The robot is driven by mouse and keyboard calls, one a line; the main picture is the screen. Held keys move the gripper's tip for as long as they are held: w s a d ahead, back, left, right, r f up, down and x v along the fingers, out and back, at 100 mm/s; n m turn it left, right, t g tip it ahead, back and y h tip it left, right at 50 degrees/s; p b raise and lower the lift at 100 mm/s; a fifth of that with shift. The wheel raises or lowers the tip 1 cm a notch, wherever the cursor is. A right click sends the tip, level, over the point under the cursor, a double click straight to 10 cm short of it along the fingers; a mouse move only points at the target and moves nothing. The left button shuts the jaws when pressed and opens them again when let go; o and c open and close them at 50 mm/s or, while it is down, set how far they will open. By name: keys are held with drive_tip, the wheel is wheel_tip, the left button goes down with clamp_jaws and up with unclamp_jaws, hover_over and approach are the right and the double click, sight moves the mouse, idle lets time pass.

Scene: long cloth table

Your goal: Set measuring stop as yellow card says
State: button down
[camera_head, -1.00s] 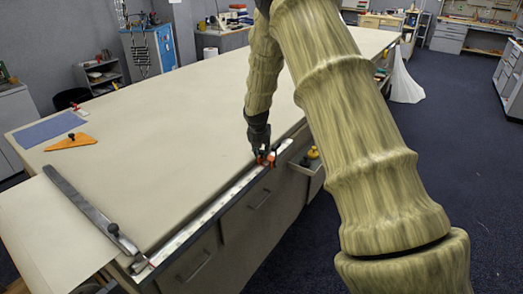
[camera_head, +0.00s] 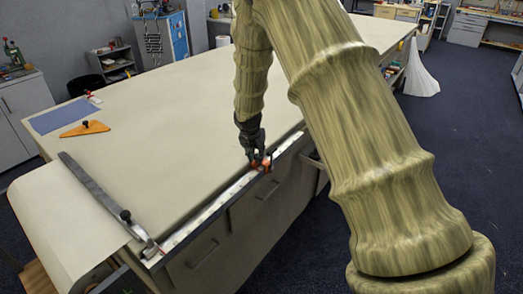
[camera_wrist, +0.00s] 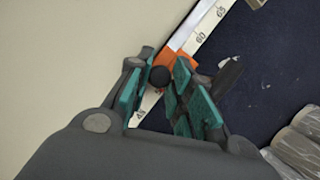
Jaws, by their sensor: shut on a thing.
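The measuring stop (camera_wrist: 181,62) is an orange slider with a round black knob, seated on the white measuring rail (camera_head: 212,209) along the table's front edge. My gripper (camera_head: 257,160) is at the stop, well along the rail toward its far end. In the wrist view my gripper (camera_wrist: 160,82) has its teal pads closed on the black knob. I cannot make out a yellow card in either current view.
A metal straightedge arm (camera_head: 95,190) with a black knob lies across the table's near-left end. An orange triangle (camera_head: 85,128) and a blue mat (camera_head: 62,116) lie at the left. The pale tabletop (camera_head: 170,130) is otherwise mostly clear.

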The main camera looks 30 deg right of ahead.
drive_tip(key=shift+w, duration=0.1)
drive_tip(key=c, duration=1.5)
unclamp_jaws()
drive_tip(key=shift+c, duration=0.2)
drive_tip(key=shift+r, duration=0.15)
drive_tip(key=v, duration=1.2)
drive_tip(key=shift+a+f, duration=0.1)
drive_tip(key=shift+f, duration=0.1)
